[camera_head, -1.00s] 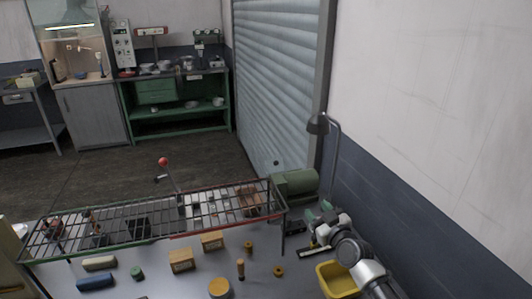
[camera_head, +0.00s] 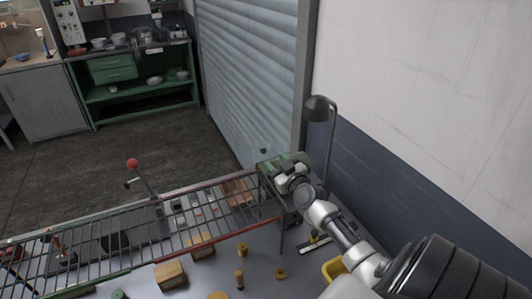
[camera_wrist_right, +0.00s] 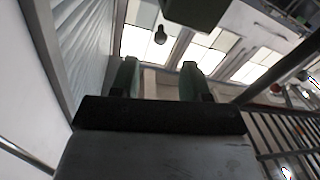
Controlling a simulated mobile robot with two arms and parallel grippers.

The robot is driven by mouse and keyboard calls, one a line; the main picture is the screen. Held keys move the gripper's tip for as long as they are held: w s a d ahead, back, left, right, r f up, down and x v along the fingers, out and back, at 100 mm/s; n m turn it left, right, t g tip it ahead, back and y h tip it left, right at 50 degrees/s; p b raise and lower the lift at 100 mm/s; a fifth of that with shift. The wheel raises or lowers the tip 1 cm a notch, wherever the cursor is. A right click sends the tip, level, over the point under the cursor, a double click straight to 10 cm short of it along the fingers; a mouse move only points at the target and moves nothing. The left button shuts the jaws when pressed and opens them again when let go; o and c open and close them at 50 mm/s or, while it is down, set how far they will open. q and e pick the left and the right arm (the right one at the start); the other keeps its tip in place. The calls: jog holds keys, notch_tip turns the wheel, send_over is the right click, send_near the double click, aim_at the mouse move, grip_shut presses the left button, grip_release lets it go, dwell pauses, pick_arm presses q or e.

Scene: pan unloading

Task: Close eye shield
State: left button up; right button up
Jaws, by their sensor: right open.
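The green machine (camera_head: 296,158) stands at the far right end of the table, partly covered by my right arm. A small dark knob (camera_head: 263,151) shows beside it. I cannot clearly make out the eye shield in the head view. My right gripper (camera_head: 276,172) is at the machine, and I cannot tell whether it touches it. In the right wrist view its two green fingers (camera_wrist_right: 158,80) are apart with nothing between them. A dark green block (camera_wrist_right: 195,10) hangs in at the top edge of that view, beyond the fingers. My left gripper is not in view.
A wire rack (camera_head: 130,235) spans the table left of my arm. A desk lamp (camera_head: 320,108) stands just behind the machine. A yellow bin (camera_head: 333,269) and several small blocks lie on the table. A red-knobbed lever (camera_head: 132,164) rises behind the rack.

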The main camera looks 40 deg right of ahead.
aim_at(265, 152)
jog(key=x, duration=0.5)
jog(key=shift+w+f+b, duration=0.15)
jog(key=shift+f+b, duration=0.15)
jog(key=shift+b, duration=0.1)
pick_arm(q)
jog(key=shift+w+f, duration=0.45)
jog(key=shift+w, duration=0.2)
pick_arm(e)
jog(key=shift+w+d+r, duration=0.15)
jog(key=shift+w+r, duration=0.05)
jog(key=shift+w, duration=0.35)
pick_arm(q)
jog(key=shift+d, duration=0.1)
pick_arm(e)
jog(key=shift+c, duration=0.4)
